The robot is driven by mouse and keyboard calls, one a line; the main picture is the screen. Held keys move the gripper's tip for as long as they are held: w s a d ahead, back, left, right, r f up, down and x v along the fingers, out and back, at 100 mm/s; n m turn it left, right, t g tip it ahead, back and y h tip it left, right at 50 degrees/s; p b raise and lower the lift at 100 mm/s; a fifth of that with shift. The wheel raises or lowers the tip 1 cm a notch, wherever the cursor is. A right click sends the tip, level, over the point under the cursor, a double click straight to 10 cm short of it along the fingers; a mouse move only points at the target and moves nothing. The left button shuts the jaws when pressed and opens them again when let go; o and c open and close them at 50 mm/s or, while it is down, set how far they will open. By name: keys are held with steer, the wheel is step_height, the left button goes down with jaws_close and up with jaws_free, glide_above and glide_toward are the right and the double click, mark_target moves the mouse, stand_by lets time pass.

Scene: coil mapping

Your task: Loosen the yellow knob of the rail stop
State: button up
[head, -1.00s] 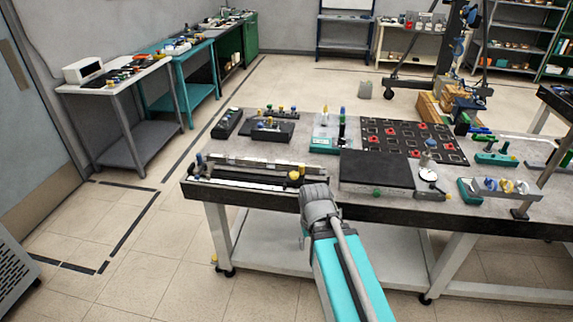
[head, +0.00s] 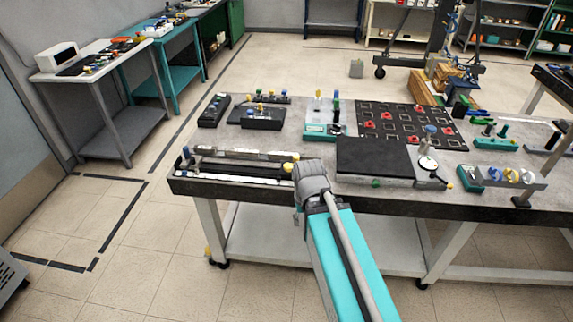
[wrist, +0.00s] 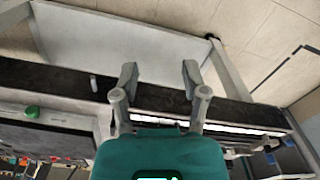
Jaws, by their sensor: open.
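The rail stop's yellow knob (head: 288,167) shows at the right end of the long rail assembly (head: 235,166) on the front left of the bench. My gripper (wrist: 159,80) is open and empty in the wrist view, its two fingers apart over the bench's front edge. In the head view my gripper (head: 311,178) is just right of the knob and partly covers that end of the rail; its fingertips are hidden there. The wrist view shows part of the rail (wrist: 230,130) beyond the right finger. I cannot make out the knob in that view.
A black-topped block (head: 375,158) with a dial gauge (head: 427,163) stands right of my gripper. A black board with red pieces (head: 405,125) lies behind it. Small fixtures (head: 260,117) stand behind the rail. Floor is free in front of the bench (head: 190,184).

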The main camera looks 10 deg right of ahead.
steer(key=o, duration=0.4)
steer(key=shift+w, duration=0.1)
steer(key=shift+w+r, duration=0.15)
steer(key=shift+w, duration=0.15)
step_height(320, 180, up, 10)
steer(key=m+p, duration=1)
steer(key=m, duration=0.8)
glide_above(289, 166)
steer(key=shift+w+m, duration=0.2)
steer(key=shift+m, duration=0.1)
steer(key=shift+f, duration=0.25)
step_height(289, 166, down, 14)
steer(key=b, duration=1.3)
steer(key=shift+r+b, duration=0.25)
steer(key=shift+b, duration=0.1)
